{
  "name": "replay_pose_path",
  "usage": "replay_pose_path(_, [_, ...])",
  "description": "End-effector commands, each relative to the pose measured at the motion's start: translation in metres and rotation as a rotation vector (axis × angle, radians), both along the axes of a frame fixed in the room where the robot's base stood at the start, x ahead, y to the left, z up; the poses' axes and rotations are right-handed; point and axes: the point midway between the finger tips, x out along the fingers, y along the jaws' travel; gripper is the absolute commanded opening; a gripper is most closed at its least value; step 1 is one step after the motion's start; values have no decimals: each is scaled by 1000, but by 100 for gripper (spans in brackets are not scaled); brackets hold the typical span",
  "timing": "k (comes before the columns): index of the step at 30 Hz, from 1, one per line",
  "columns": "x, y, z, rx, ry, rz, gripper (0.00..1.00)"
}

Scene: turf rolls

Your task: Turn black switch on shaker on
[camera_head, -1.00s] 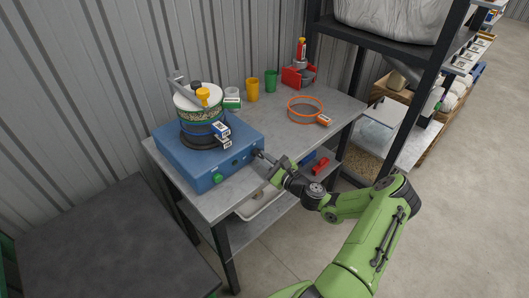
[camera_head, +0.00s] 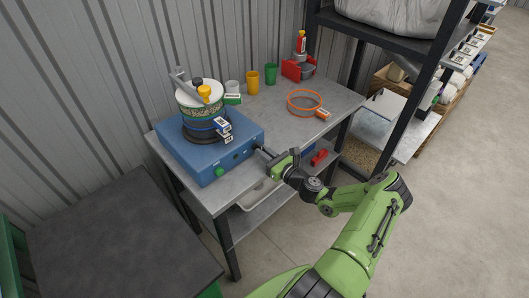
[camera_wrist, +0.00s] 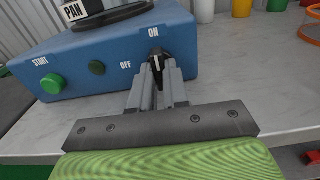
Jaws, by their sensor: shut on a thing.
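The shaker (camera_head: 205,153) is a blue box on the grey table, with a stack of sieves (camera_head: 204,112) on top. In the wrist view its blue front (camera_wrist: 70,60) carries the labels START, OFF and ON. The black switch (camera_wrist: 156,55) sits between the OFF and ON labels, its visible top pointing up towards ON. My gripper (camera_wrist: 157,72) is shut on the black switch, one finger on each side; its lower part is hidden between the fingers. In the head view my gripper (camera_head: 263,153) meets the right end of the shaker's front.
A black shelf post stands at right.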

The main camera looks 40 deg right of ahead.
Motion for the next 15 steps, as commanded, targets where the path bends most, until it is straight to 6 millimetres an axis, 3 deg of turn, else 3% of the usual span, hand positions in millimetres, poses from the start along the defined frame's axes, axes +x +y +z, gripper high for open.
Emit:
replay_pose_path(9, [0, 1, -2, 4, 5, 1, 0])
replay_pose_path(10, [0, 1, -2, 4, 5, 1, 18])
replay_pose_path(15, [0, 0, -1, 4, 3, 0, 40])
